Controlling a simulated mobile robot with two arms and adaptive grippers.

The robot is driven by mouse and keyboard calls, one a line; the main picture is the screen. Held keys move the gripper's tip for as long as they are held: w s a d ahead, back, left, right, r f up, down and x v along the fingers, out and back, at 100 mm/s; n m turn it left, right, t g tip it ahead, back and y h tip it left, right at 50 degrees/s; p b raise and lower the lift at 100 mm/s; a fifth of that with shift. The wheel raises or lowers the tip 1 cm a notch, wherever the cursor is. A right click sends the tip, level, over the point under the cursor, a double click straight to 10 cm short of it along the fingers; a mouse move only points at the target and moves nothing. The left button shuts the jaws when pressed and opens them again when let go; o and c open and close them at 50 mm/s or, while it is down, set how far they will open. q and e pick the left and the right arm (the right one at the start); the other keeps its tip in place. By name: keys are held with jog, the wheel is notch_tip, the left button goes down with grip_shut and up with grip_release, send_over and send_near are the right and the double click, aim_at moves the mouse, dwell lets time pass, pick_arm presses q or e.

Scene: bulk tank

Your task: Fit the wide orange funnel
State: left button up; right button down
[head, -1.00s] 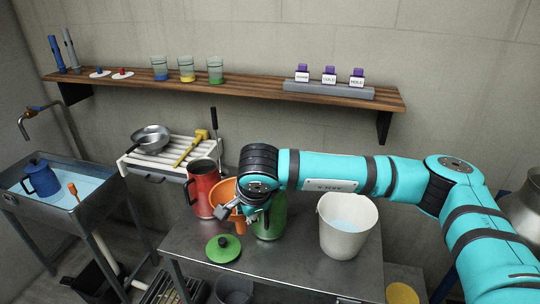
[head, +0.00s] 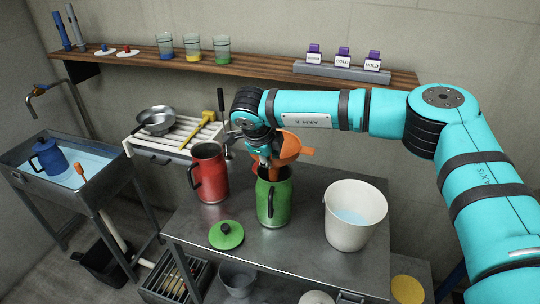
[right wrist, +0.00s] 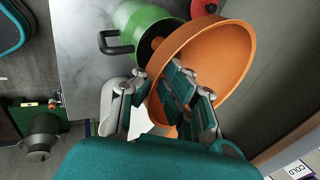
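The wide orange funnel (head: 290,146) is tilted above the open mouth of the green jug (head: 274,203). My right gripper (head: 264,161) is shut on the funnel near its rim. The right wrist view shows the funnel's bowl (right wrist: 222,62) beyond the fingers (right wrist: 180,92), partly covering the mouth of the green jug (right wrist: 138,26). The exact grip and the spout's tip are hidden, so I cannot tell whether the spout is inside the mouth. The green lid (head: 226,236) lies on the metal table, off the jug. My left gripper is not in view.
A red jug (head: 209,176) stands left of the green one, and a white bucket (head: 354,218) of liquid stands to the right. The metal table (head: 300,262) is bare in front. A wooden shelf (head: 260,66) runs along the wall behind.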

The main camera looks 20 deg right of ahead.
aim_at(270, 173)
jog(key=shift+d+f, duration=0.1)
jog(key=shift+f, duration=0.5)
notch_tip(270, 173, down, 4)
jog(key=b, duration=0.4)
jog(key=shift+w, duration=0.1)
jog(key=c, duration=2)
grip_release()
jog(key=shift+r, duration=0.1)
jog(key=o, duration=0.6)
jog(key=v, duration=1.2)
